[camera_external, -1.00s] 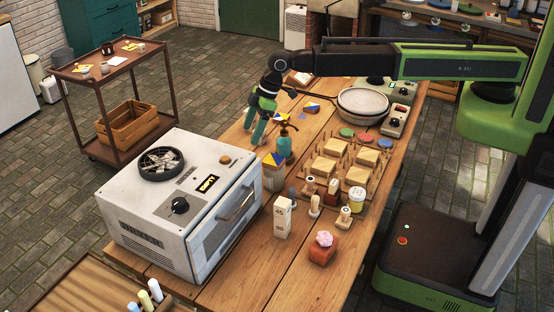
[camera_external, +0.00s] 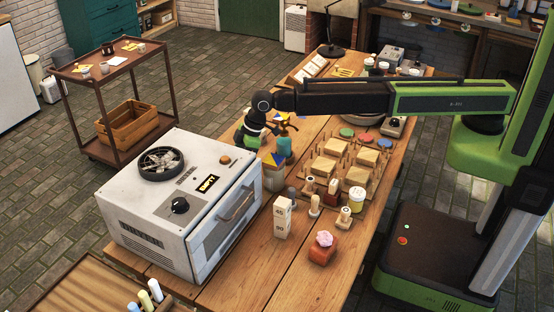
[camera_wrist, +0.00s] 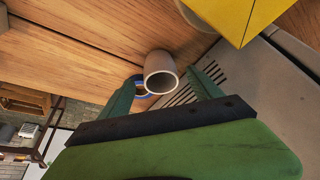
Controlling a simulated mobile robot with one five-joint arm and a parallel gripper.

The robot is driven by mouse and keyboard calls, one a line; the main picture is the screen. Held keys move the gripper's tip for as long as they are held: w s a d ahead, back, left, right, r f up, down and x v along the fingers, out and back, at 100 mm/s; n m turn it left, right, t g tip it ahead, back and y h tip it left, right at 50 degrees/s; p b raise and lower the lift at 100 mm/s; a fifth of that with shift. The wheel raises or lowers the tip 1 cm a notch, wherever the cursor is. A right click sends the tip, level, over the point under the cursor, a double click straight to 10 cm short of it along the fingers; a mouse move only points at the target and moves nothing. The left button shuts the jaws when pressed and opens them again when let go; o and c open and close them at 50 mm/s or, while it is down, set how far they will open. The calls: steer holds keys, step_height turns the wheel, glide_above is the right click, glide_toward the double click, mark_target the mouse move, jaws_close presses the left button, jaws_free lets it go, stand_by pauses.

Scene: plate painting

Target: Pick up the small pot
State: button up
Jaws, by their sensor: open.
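A small pale grey pot (camera_wrist: 160,74) shows in the wrist view, its dark open mouth facing the camera. It lies just beyond and between the tips of my gripper (camera_wrist: 164,92), whose two green fingers stand apart. I cannot tell whether either finger touches the pot.
A blue ring-like thing (camera_wrist: 136,87) lies beside the pot.

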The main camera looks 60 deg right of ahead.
steer(key=b+x, duration=0.2)
steer(key=x, duration=0.2)
steer(key=shift+r, duration=0.25)
steer(key=c, duration=1.5)
